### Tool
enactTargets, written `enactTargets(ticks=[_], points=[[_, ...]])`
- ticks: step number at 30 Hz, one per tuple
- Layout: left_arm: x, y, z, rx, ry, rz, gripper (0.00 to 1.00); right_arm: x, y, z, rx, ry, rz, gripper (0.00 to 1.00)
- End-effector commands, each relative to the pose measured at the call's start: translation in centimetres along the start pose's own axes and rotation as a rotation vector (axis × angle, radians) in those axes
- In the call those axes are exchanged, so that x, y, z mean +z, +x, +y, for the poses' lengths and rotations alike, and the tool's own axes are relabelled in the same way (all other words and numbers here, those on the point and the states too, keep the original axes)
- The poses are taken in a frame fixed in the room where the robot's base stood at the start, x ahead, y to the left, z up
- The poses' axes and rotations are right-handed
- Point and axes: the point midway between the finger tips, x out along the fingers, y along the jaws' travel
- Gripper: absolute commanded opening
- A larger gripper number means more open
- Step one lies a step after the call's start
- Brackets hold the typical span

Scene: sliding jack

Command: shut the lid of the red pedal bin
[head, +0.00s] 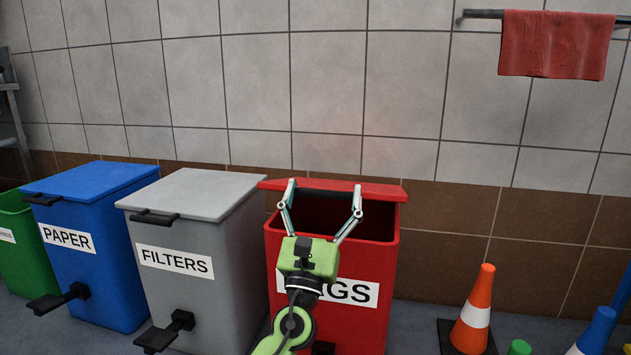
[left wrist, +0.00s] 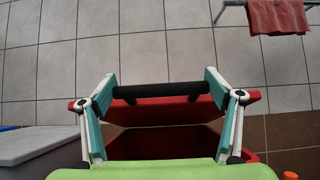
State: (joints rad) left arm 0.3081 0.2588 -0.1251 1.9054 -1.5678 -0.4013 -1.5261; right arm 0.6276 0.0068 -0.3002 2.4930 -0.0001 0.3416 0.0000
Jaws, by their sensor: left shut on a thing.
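The red pedal bin (head: 382,262) stands at the right end of a row of bins, with a white label partly hidden by my arm. Its red lid (head: 385,189) is raised, and the dark inside of the bin shows below it. A black bar handle (left wrist: 160,90) is on the lid (left wrist: 150,113). My left gripper (head: 322,196) is above the bin's opening, its two fingers at the ends of the handle and shut on it. The left gripper also shows in the left wrist view (left wrist: 162,92). My right gripper is in neither view.
A grey FILTERS bin (head: 200,255) stands close on the left, then a blue PAPER bin (head: 105,265) and a green bin (head: 20,250). An orange cone (head: 478,305) stands right of the red bin. A tiled wall is behind; a red towel (head: 555,45) hangs there.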

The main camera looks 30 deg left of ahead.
Motion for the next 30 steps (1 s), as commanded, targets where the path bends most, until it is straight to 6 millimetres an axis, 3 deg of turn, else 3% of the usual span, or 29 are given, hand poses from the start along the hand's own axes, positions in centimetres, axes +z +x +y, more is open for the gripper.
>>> enactTargets(ticks=[1, 12, 21, 30], points=[[-1.9, -1.7, 0.0, 0.001, 0.000, 0.010, 0.45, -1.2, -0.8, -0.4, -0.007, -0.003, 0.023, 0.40], [-6.5, -7.2, 0.1, 0.001, 0.000, 0.009, 0.44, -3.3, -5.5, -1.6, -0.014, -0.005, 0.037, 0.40], [-8.1, -8.8, 0.1, 0.001, -0.001, 0.007, 0.44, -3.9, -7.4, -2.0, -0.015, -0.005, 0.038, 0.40], [-8.6, -9.3, -0.1, -0.001, -0.001, 0.012, 0.45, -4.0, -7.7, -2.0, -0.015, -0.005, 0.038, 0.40]])
